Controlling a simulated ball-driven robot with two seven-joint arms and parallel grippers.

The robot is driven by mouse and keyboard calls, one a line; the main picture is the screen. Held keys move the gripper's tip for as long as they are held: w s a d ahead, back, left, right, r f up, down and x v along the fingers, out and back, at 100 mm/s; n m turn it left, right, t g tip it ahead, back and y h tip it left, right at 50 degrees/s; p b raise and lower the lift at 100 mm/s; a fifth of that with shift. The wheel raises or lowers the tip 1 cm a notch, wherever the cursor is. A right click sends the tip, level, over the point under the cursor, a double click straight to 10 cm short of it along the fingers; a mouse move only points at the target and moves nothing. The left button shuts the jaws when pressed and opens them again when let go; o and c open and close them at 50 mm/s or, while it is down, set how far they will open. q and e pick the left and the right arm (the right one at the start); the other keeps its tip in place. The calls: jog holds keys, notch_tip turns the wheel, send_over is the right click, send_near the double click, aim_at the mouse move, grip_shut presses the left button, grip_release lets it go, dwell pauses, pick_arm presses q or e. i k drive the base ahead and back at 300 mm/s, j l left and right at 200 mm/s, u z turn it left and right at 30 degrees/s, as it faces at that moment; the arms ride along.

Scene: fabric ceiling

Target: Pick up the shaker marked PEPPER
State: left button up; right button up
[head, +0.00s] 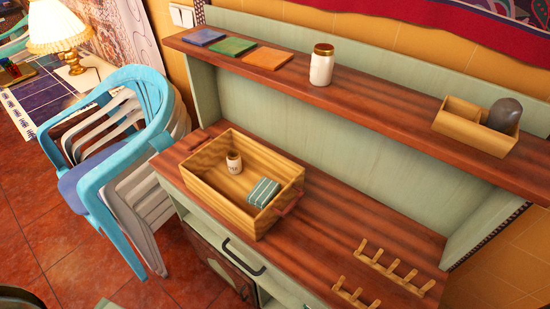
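A small cream shaker (233,168) with a brown top stands upright inside a wooden crate (222,208) on the brown counter. It has dark marks on its front, too small to read. A larger white jar (321,70) with a gold lid stands upright on the raised shelf. No lettering shows on its visible side. I cannot tell which one, if either, is marked PEPPER. Neither of my grippers shows in the head view.
A teal striped block (263,193) lies in the crate beside the shaker. Wooden peg racks (394,268) lie on the counter's right. The shelf (385,103) overhangs the counter's back, bearing coloured tiles (234,47) and a divided wooden box (472,134). Stacked chairs (115,150) stand left.

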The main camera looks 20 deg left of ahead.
aim_at(233, 158)
jog(key=j+z, duration=1)
jog(key=i+j, duration=0.05)
